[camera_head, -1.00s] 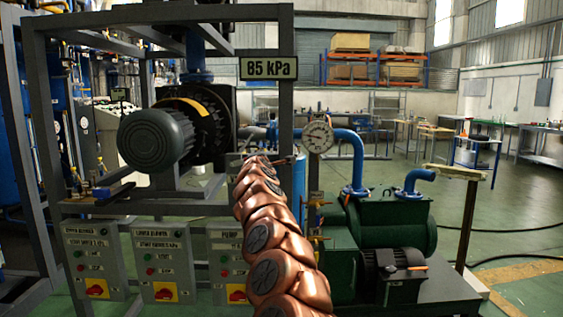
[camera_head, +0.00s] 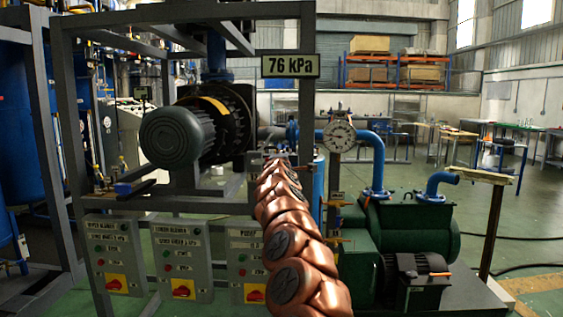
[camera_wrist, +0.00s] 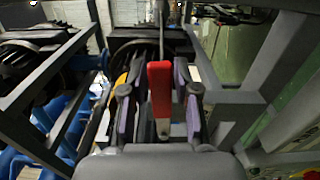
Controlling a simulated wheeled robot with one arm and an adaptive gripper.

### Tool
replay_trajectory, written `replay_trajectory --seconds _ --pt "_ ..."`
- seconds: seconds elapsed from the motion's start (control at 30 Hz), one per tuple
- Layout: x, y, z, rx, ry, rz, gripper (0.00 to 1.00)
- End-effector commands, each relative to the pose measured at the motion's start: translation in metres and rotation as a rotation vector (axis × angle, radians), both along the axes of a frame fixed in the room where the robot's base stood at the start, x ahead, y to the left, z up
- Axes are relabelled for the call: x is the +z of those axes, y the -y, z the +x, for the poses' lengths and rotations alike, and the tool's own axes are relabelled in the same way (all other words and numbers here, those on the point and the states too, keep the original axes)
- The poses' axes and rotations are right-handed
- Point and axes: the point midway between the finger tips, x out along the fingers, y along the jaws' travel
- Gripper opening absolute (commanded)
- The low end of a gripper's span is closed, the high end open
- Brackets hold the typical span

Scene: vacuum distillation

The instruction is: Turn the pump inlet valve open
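A red lever (camera_wrist: 160,88) with a pale metal lower end shows upright in the wrist view. I take it for the valve handle, but the valve body is not clear. My gripper (camera_wrist: 157,103) has its two fingers apart, one on each side of the lever, with visible gaps, so it looks open around it. In the head view my copper arm reaches forward to the frame beside the pump piping, and its own links hide the gripper and the red lever. A round pressure gauge (camera_head: 339,136) stands right of the arm, and the sign (camera_head: 290,66) reads 76 kPa.
A grey steel frame (camera_head: 306,110) stands close around the arm's far end. A blue pipe (camera_head: 378,158) and the green pump (camera_head: 412,232) are at the right. Control boxes (camera_head: 183,262) with red knobs hang at lower left. Open floor lies farther right.

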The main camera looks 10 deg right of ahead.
Motion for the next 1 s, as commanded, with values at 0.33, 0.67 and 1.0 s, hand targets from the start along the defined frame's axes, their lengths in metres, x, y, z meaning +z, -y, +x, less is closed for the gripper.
replay_trajectory --seconds 0.33,0.67,1.0 --pt "-0.001 0.003 0.000 -0.004 -0.003 0.000 0.48" --pt "0.007 0.005 0.000 -0.006 -0.002 0.001 0.48" --pt "0.030 0.005 -0.001 -0.008 0.001 -0.002 0.48"
